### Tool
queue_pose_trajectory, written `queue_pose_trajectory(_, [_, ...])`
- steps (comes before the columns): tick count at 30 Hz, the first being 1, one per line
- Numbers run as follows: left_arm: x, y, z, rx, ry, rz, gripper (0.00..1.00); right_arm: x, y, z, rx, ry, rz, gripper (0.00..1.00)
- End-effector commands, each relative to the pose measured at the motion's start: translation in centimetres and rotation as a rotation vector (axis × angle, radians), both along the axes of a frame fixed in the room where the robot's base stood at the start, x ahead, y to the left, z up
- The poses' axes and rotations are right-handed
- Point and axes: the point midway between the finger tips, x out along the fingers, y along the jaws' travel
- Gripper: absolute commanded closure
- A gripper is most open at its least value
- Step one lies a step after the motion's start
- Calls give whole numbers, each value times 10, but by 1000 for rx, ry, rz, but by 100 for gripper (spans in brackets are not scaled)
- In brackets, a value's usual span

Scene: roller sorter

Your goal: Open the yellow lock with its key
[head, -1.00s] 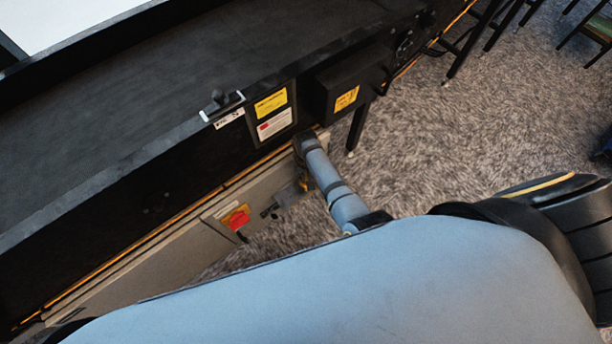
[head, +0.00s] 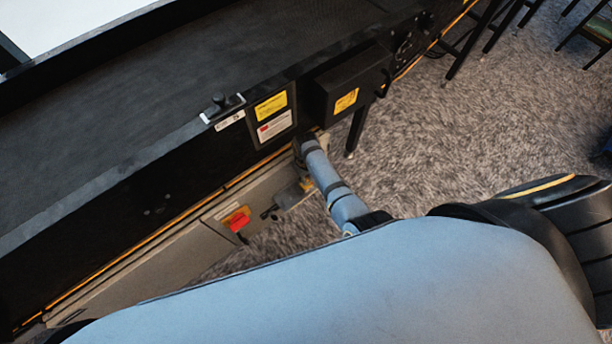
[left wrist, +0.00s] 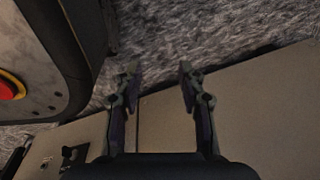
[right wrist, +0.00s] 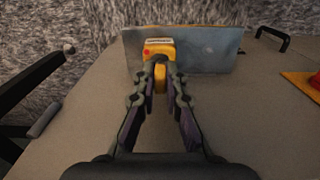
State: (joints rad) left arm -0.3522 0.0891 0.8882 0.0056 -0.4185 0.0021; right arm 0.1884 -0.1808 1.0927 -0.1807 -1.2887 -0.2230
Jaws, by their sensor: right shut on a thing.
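The yellow lock (right wrist: 159,46), with a pale label strip and a red dot, sits at a grey metal plate (right wrist: 212,50) on the beige cabinet in the right wrist view. My right gripper (right wrist: 160,72) is shut on a narrow yellow piece, which looks like the key (right wrist: 160,80), right in front of the lock. Key and lock overlap, so I cannot tell whether the key is inside it. In the head view, a small yellow patch (head: 306,184) shows beside my right gripper (head: 302,178), mostly hidden by the arm. My left gripper (left wrist: 158,75) is open and empty.
A red rotary switch (head: 238,222) on a yellow plate and a black handle (head: 268,212) are on the cabinet (head: 150,268) near the lock. The black conveyor frame (head: 110,215) runs above. Carpet (head: 450,130) is open to the right.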

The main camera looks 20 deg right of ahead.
Motion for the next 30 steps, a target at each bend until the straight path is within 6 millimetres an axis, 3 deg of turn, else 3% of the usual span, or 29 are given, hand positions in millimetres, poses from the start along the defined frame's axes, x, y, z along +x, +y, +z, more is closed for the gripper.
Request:
queue_pose_trajectory(7, [-2, -3, 3, -5, -10, 2, 60, 0, 0, 2, 0, 1, 107, 100])
queue_pose_trajectory(21, [-38, -4, 4, -7, 12, 2, 60, 0, -1, 2, 0, 0, 338, 100])
queue_pose_trajectory(30, [-46, -2, 6, -5, 6, 1, 60, 1, -1, 1, -1, 0, 495, 100])
